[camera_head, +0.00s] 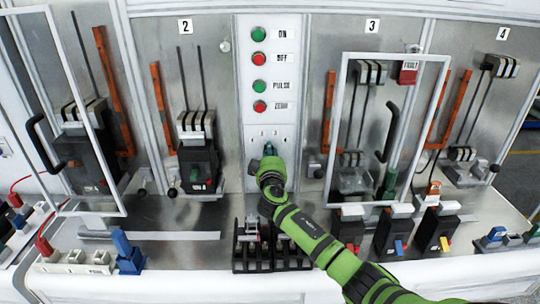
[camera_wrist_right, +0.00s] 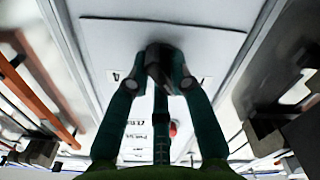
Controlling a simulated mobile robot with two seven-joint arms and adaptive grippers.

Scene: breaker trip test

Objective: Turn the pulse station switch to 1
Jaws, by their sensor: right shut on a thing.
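The pulse station is the white centre panel (camera_head: 292,100) with a column of green and red buttons labelled ON, OFF, PULSE and ZERO. Its switch is a dark knob (camera_wrist_right: 157,57) on the lower plate, seen between my fingers in the right wrist view. My right gripper (camera_head: 269,152) is at this lower plate, with its green arm coming up from the lower right. In the right wrist view my right gripper (camera_wrist_right: 157,75) is shut on the knob, one finger on each side. Small marks flank the knob; which one it points to I cannot tell. My left gripper is not in view.
Breaker bays numbered 2 (camera_head: 185,26) and 3 (camera_head: 372,25) flank the panel. Framed doors with black handles (camera_head: 42,143) stand at left and right. A black rack (camera_head: 252,262) and several loose devices stand on the metal counter, near my right arm.

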